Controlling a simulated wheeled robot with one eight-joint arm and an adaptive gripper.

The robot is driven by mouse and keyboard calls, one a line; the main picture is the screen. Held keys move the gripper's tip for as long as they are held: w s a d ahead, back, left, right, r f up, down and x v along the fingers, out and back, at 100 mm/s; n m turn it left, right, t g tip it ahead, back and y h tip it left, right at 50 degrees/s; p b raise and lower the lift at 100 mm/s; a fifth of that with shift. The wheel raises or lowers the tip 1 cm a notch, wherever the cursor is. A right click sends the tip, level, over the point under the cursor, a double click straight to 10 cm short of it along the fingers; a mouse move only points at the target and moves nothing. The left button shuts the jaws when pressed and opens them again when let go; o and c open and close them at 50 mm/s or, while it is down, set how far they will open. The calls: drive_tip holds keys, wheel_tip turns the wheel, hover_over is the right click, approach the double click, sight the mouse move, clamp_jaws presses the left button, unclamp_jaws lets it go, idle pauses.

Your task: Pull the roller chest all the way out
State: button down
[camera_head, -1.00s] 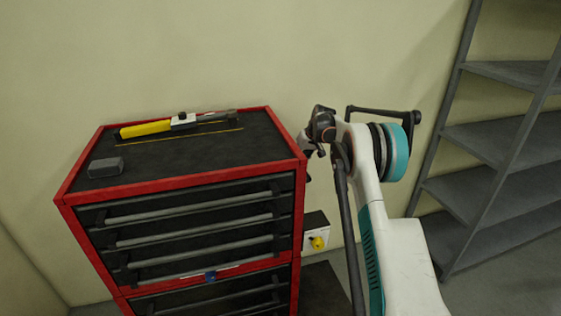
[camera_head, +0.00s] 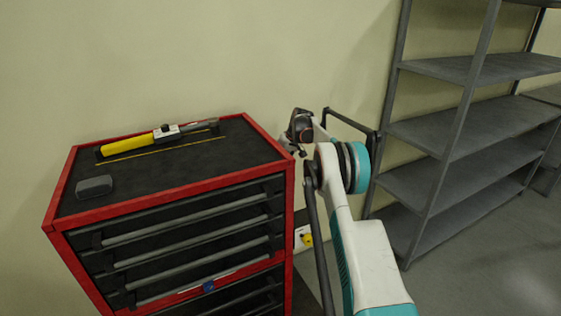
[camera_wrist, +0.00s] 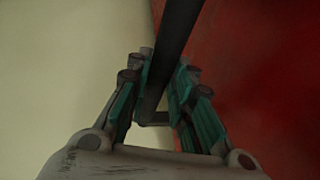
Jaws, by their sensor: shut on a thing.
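The roller chest (camera_head: 165,219) is red with dark drawers and long grey pull bars, and it stands at the left in the head view. In the wrist view, my gripper (camera_wrist: 160,112) is shut on a dark bar, the side handle (camera_wrist: 173,50). The chest's red side (camera_wrist: 255,70) fills the right of that view. In the head view the handle is mostly hidden behind the chest and my arm.
A yellow-handled tool (camera_head: 135,142) and a small grey block (camera_head: 94,187) lie on the chest top. Grey shelving (camera_head: 455,130) stands at the right. A wall box with a yellow knob (camera_head: 306,239) shows behind the chest. Floor is open at lower right.

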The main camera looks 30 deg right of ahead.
drive_tip(key=shift+d+r, duration=0.1)
drive_tip(key=shift+d, duration=0.2)
drive_tip(key=c, duration=1.7)
unclamp_jaws()
drive_tip(key=shift+o, duration=1.4)
drive_tip(key=shift+d, duration=0.2)
drive_tip(key=shift+a, duration=0.15)
drive_tip(key=v, duration=1.2)
drive_tip(key=shift+s+r, duration=0.1)
